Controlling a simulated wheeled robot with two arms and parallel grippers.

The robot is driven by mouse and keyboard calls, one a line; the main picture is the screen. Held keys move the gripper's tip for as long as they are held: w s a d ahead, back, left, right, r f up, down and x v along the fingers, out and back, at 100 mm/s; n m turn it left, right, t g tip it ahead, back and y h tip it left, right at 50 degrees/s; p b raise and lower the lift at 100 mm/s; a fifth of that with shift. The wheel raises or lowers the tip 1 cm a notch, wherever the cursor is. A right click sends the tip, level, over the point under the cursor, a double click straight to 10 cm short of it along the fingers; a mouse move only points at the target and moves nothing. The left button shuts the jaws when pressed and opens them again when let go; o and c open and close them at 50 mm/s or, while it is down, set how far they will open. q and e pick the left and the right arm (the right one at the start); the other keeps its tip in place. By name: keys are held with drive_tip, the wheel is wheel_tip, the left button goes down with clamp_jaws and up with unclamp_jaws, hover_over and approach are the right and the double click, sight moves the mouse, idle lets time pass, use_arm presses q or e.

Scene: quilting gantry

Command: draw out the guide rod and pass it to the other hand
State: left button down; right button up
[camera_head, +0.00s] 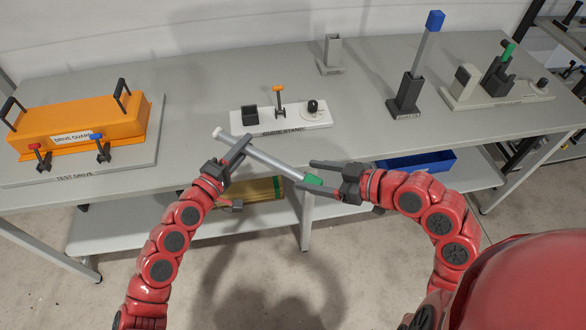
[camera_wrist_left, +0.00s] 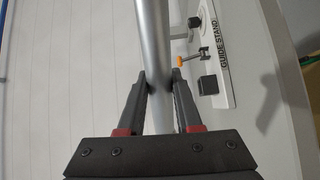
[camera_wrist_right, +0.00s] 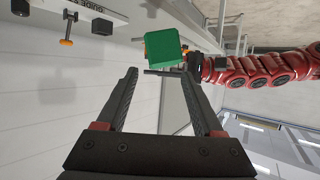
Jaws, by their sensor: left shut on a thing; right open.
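The guide rod (camera_head: 275,163) is a silver bar with a pale cap at its upper left end and a green end (camera_head: 313,180) at its lower right. It is tilted in the air in front of the table. My left gripper (camera_head: 238,150) is shut on the rod near the capped end, and the left wrist view shows the bar (camera_wrist_left: 155,60) between its fingers. My right gripper (camera_head: 316,175) is open by the green end. In the right wrist view the green end (camera_wrist_right: 163,48) appears at the fingertips, and I cannot tell whether it touches them.
The white guide stand (camera_head: 285,120) lies behind the rod, with an orange-topped clamp. An orange drive guard (camera_head: 85,118) is at left. A grey holder (camera_head: 405,97) with a blue-topped bar stands at right. A blue bin (camera_head: 425,162) is below the table edge.

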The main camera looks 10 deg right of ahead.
sight(294, 171)
drive_tip(key=x, duration=0.7)
drive_tip(key=shift+w+a, duration=0.25)
drive_tip(key=shift+w, duration=0.05)
clamp_jaws()
use_arm(q)
drive_tip(key=c, duration=0.5)
unclamp_jaws()
